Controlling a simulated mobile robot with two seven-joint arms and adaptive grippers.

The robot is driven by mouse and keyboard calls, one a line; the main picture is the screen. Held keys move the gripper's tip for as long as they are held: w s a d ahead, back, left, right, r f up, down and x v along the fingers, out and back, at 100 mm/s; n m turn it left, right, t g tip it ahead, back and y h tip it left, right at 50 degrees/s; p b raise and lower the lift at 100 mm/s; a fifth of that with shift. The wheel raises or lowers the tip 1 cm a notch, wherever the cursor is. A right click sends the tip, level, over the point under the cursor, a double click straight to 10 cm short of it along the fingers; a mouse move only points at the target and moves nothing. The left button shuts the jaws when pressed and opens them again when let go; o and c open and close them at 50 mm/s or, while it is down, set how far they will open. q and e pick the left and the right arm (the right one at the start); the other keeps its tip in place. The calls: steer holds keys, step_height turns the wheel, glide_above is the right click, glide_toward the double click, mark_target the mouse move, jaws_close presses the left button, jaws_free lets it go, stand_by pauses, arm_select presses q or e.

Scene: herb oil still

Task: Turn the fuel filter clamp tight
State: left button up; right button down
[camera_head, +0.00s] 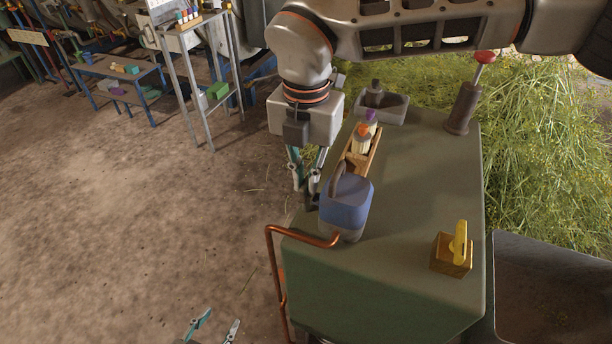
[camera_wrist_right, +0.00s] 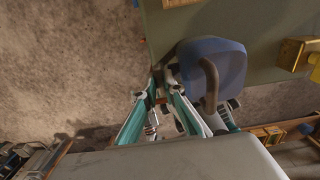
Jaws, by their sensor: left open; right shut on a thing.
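My right gripper (camera_head: 306,186) points down at the left edge of a green bench, next to a blue jug. Its jaws are shut on a small dark part (camera_head: 312,201) at the bench side, which appears to be the fuel filter clamp; the fingers mostly hide it. In the right wrist view, the right gripper's fingers (camera_wrist_right: 160,88) sit beside the jug, and the held part is hard to make out. My left gripper (camera_head: 213,328) is open and empty at the bottom edge of the head view, over the dirt floor.
The blue jug (camera_head: 345,205) with a dark handle stands close beside the right gripper. A copper pipe rail (camera_head: 300,235) curves along the bench (camera_head: 400,190).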

arm_select(q)
steer(key=shift+s+r, duration=0.1)
steer(key=shift+s, duration=0.05)
arm_select(e)
steer(key=shift+r, duration=0.1)
steer(key=shift+n, duration=0.4)
steer(key=n+p, duration=0.2)
steer(key=n, duration=0.1)
steer(key=shift+n, duration=1)
steer(key=n+p, duration=0.1)
steer(key=n, duration=0.2)
steer(key=shift+n, duration=0.4)
steer(key=n+p, duration=0.1)
steer(key=n, duration=0.1)
steer(key=shift+n, duration=0.3)
steer(key=n+p, duration=0.1)
steer(key=n, duration=0.3)
steer(key=shift+n, duration=0.3)
arm_select(q)
steer(key=r, duration=0.2)
steer(key=d+r, duration=0.1)
steer(key=r, duration=0.1)
steer(key=shift+r, duration=0.15)
arm_select(e)
steer(key=shift+n, duration=0.6)
